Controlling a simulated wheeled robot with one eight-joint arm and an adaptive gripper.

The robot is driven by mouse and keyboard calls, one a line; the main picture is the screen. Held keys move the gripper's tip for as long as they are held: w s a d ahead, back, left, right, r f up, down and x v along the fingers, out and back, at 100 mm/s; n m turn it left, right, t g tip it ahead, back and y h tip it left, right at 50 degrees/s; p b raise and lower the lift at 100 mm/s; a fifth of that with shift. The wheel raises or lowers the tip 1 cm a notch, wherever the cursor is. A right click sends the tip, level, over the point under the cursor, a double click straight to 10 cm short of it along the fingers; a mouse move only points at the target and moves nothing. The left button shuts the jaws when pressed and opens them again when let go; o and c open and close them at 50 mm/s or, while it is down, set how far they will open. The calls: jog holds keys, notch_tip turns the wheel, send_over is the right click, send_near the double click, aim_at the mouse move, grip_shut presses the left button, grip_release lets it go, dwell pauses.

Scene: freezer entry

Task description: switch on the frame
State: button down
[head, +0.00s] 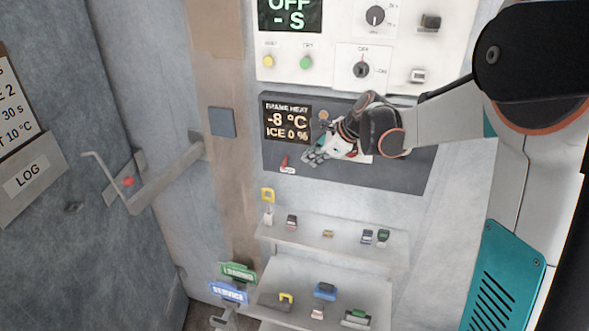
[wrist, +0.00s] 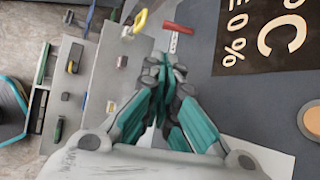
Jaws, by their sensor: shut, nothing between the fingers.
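The dark frame heat panel (head: 410,178) is on the wall, with a display (head: 286,122) reading "FRAME HEAT -8 °C ICE 0 %". A small red lever (head: 284,160) with a white label (head: 288,170) sits at its lower left; the lever also shows in the wrist view (wrist: 178,27). My gripper (head: 311,157) is shut and empty in front of the panel, to the right of the red lever and apart from it in the picture. In the wrist view, the closed teal fingers (wrist: 168,78) point toward the lever. The gripper hides part of the panel.
Above is a white panel with a rotary switch (head: 362,69), a green button (head: 306,62) and a yellow button (head: 268,61). Below, shelves (head: 300,231) hold padlocks and small items. A door handle bar (head: 165,180) is at the left. An orange round part (wrist: 312,120) is on the panel.

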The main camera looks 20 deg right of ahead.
aim_at(285, 162)
jog(key=shift+a+f, duration=0.1)
jog(key=x, duration=0.9)
jog(key=shift+w+a+f+b, duration=0.1)
jog(key=shift+w+f+b, duration=0.1)
jog(key=shift+f+b, duration=0.15)
jog(key=shift+s+r+m+g+y, duration=0.1)
jog(key=shift+r+m+g+y, duration=0.35)
jog(key=shift+g, duration=0.35)
jog(key=shift+s+a+r+g, duration=0.1)
jog(key=shift+r+g, duration=0.2)
jog(key=shift+r, duration=0.85)
jog(key=shift+r+p, duration=0.4)
jog(key=shift+r, duration=0.4)
